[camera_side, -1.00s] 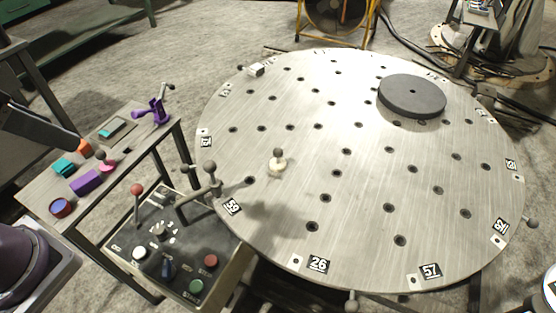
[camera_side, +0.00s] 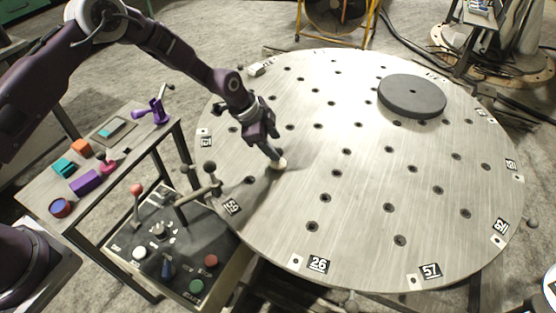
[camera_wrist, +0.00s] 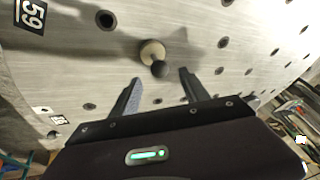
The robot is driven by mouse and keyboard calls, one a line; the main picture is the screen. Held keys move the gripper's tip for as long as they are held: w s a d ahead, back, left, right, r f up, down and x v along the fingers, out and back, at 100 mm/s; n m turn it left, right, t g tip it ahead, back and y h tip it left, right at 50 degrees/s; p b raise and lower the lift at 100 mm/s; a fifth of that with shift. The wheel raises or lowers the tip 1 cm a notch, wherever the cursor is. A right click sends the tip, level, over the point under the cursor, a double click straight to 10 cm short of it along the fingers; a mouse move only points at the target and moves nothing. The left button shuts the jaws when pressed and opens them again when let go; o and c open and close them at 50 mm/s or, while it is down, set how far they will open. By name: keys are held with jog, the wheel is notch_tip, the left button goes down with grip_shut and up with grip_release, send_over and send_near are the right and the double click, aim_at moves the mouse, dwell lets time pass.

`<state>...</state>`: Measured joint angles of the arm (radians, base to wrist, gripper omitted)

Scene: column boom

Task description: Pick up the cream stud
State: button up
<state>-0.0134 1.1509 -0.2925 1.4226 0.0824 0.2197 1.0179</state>
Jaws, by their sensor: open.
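The cream stud (camera_side: 281,164) stands on the round metal table (camera_side: 385,205), towards its left side. In the side view its top is hidden behind my gripper (camera_side: 277,157). In the wrist view the stud (camera_wrist: 149,50) shows its cream base and dark ball top, just ahead of the gap between the fingertips. My gripper (camera_wrist: 160,76) is open and empty there, one finger to each side of the stud's line. The fingers are very near the stud; I cannot tell whether they touch it.
A dark grey disc (camera_side: 412,97) lies on the table's far right part. The table top has several holes. A control box (camera_side: 165,245) with levers and knobs stands at the table's left edge. A side bench (camera_side: 128,155) holds several small coloured parts. The table around the stud is clear.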

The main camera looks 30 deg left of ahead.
jog(key=x, duration=0.5)
jog(key=shift+a+f, duration=0.15)
jog(key=shift+a, duration=0.15)
grip_shut()
notch_tip(320, 180, up, 10)
jog(key=shift+r, duration=0.1)
dwell(0.3)
